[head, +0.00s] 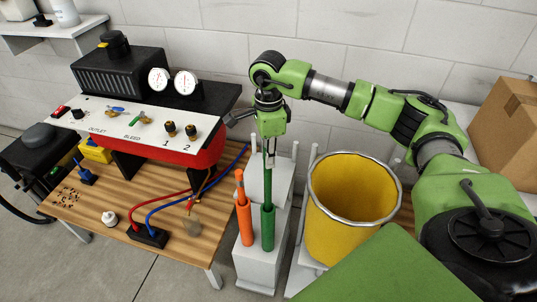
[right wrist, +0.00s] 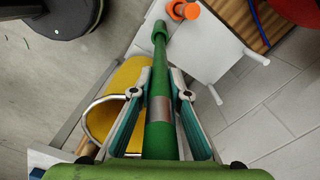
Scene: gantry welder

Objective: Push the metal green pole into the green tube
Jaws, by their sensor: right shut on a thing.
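The green pole (head: 268,187) stands upright above the green tube (head: 268,232), its lower end at the tube's mouth and seemingly inside it. Most of the pole still shows above the tube. My right gripper (head: 270,160) is shut on the upper part of the pole, pointing down. The depth inside the tube is hidden. My left gripper is not in view.
An orange tube (head: 244,222) with an orange pole (head: 240,184) stands just left on the same white stand (head: 256,272). A yellow bin (head: 345,225) stands close on the right. A wooden table (head: 185,245) with hoses and a gauge panel is at left.

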